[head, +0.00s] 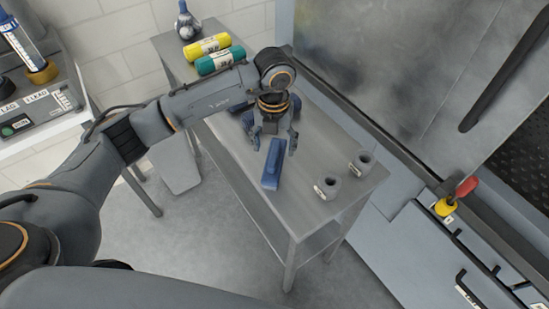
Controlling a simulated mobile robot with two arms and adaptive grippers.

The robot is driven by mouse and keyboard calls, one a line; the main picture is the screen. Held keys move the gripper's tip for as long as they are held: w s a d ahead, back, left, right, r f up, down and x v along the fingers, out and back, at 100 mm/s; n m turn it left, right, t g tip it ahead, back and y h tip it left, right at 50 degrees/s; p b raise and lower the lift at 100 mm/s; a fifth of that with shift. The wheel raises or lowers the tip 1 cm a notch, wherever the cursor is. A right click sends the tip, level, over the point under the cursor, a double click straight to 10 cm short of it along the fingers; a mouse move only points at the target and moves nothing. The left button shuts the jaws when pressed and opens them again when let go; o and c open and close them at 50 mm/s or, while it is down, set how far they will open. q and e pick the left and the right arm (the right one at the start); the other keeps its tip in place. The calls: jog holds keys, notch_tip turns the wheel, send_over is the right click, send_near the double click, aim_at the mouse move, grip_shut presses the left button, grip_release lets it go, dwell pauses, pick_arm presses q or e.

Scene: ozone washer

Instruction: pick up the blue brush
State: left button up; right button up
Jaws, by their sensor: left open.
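The blue brush (272,165) lies on the grey metal table (311,162), its long body running toward the table's front left edge. My left gripper (274,146) is open above the table, pointing down. Its two fingers are spread to either side of the brush's far end. I cannot tell whether a finger touches the brush. My right gripper is not in view.
A metal machine wall (395,75) borders the right.

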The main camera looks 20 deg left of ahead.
aim_at(275, 153)
pick_arm(q)
jog(key=shift+f, duration=0.6)
jog(key=shift+f+p, duration=0.35)
jog(key=shift+p, duration=0.05)
notch_tip(275, 153, down, 4)
jog(key=shift+w+r+p, duration=0.1)
jog(key=shift+r+p, duration=0.1)
jog(key=shift+p, duration=0.65)
jog(key=shift+f, duration=0.45)
jog(key=c, duration=1.4)
jog(key=shift+r, duration=0.1)
